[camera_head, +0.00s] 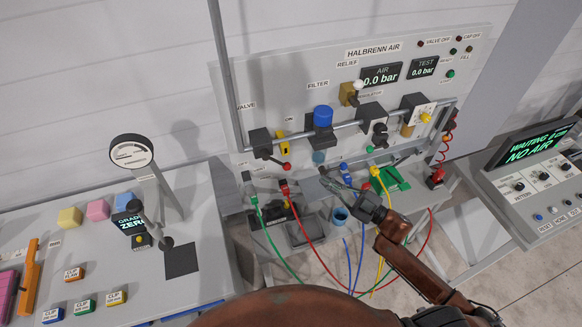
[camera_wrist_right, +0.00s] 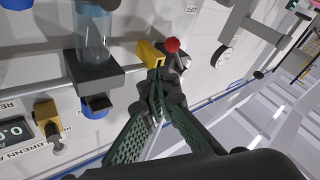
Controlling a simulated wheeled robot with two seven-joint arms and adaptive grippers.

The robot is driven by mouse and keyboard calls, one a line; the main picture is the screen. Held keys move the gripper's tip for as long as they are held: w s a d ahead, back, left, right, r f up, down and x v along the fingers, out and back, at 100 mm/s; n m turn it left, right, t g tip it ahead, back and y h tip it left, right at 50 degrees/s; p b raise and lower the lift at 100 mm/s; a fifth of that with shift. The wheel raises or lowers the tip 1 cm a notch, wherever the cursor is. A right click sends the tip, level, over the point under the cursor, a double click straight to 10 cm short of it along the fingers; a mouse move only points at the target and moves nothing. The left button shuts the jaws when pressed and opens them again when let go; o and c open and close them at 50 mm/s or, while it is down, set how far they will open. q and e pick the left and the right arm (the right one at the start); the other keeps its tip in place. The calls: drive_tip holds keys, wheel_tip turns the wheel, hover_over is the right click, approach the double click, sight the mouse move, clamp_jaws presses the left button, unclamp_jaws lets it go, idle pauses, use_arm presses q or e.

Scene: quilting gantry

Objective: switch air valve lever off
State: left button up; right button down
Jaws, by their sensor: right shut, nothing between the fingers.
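The air valve is a black block (camera_head: 260,138) at the left end of the pipe on the panel, under the VALVE label. Its lever ends in a red knob (camera_head: 284,166) and points down and right. The red knob (camera_wrist_right: 172,45) also shows in the right wrist view, just beyond the fingertips. My right gripper (camera_head: 326,178) is shut and empty, in front of the panel to the right of the knob. In the wrist view its fingertips (camera_wrist_right: 157,84) are close to the knob and a yellow part (camera_wrist_right: 150,54); contact cannot be told. My left gripper is out of view.
The blue-topped filter (camera_head: 323,118) stands right of the valve on the pipe. The AIR display (camera_head: 380,77) reads 0.0 bar, and the right console screen (camera_head: 534,146) says NO AIR. Coloured hoses (camera_head: 302,215) hang below the panel. A gauge stand (camera_head: 158,190) stands on the left table.

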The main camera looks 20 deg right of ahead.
wheel_tip(320, 180, up, 2)
drive_tip(key=s+n+g+y, duration=0.2)
drive_tip(key=n+g+y, duration=0.1)
drive_tip(key=p, duration=0.3)
approach(279, 163)
wheel_tip(279, 163, up, 3)
drive_tip(key=a, duration=0.3)
drive_tip(key=w, duration=0.1)
drive_tip(key=w+a+f+p, duration=0.1)
drive_tip(key=shift+w+a+n, duration=0.1)
drive_tip(key=shift+w+n, duration=0.2)
drive_tip(key=shift+w, duration=0.1)
drive_tip(key=shift+w+a+f, duration=0.2)
drive_tip(key=shift+w+f, duration=0.05)
drive_tip(key=shift+w, duration=0.1)
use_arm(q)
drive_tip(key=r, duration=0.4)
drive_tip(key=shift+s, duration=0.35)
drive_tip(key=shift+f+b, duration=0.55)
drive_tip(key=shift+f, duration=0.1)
use_arm(e)
drive_tip(key=shift+a+f+y, duration=0.2)
drive_tip(key=shift+f+y, duration=0.1)
drive_tip(key=shift+y, duration=0.1)
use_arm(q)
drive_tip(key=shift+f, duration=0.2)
use_arm(e)
drive_tip(key=shift+f+m+t, duration=0.1)
drive_tip(key=shift+m+t, duration=0.3)
drive_tip(key=shift+m, duration=0.1)
